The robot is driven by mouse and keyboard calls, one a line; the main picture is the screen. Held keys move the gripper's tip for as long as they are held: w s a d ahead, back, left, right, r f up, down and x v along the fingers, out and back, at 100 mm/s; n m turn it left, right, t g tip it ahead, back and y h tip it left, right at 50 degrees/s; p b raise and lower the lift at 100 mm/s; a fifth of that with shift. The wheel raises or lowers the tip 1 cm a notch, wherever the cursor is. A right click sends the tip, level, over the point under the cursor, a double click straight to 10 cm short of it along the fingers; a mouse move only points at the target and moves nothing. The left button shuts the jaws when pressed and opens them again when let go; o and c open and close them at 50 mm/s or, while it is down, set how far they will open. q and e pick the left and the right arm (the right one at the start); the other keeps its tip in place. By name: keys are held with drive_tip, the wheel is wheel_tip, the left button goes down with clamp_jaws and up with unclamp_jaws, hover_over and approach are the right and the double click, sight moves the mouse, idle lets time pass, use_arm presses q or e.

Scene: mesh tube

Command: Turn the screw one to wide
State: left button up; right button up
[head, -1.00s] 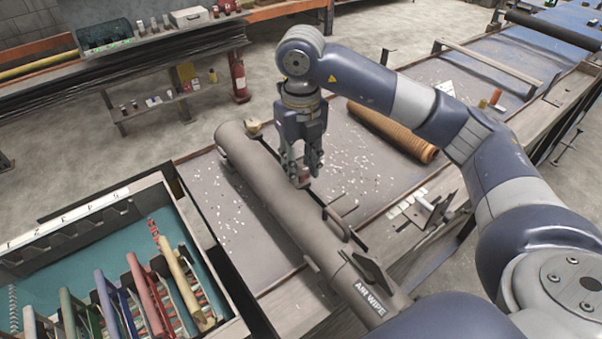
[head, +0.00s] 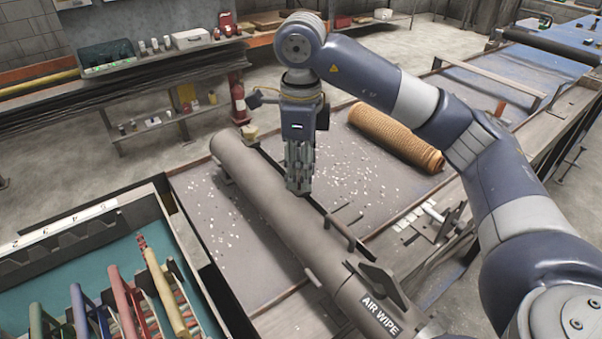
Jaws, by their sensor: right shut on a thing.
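A long grey-brown tube (head: 262,195) lies slanting across the bench, with an "AIR WIPE" label near its front end. A dark rail (head: 340,232) runs along its right side. My right gripper (head: 299,190) points down beside the tube's middle, over this rail. Its fingers are shut on a small part at the rail, which I take for the screw; the fingers hide it, so its setting cannot be read. A dark wing-shaped piece (head: 384,284) sits on the tube near the label. My left gripper is out of view.
A ribbed orange-brown roll (head: 395,137) lies on the bench to the right. A teal-lined tray (head: 105,262) with several coloured handles is at the left. A shelf (head: 150,60) stands behind. White flecks cover the bench around the tube.

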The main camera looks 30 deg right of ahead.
drive_tip(key=n+b, duration=0.1)
drive_tip(key=n, duration=0.5)
drive_tip(key=shift+n, duration=0.3)
drive_tip(key=n+b, duration=0.1)
drive_tip(key=n, duration=0.2)
drive_tip(key=shift+n, duration=0.3)
drive_tip(key=n, duration=0.3)
drive_tip(key=shift+n, duration=0.3)
drive_tip(key=n, duration=0.6)
drive_tip(key=shift+b, duration=0.35)
drive_tip(key=n, duration=0.7)
drive_tip(key=shift+n, duration=0.3)
drive_tip(key=o, duration=1.1)
drive_tip(key=shift+c, duration=0.2)
drive_tip(key=shift+r, duration=0.1)
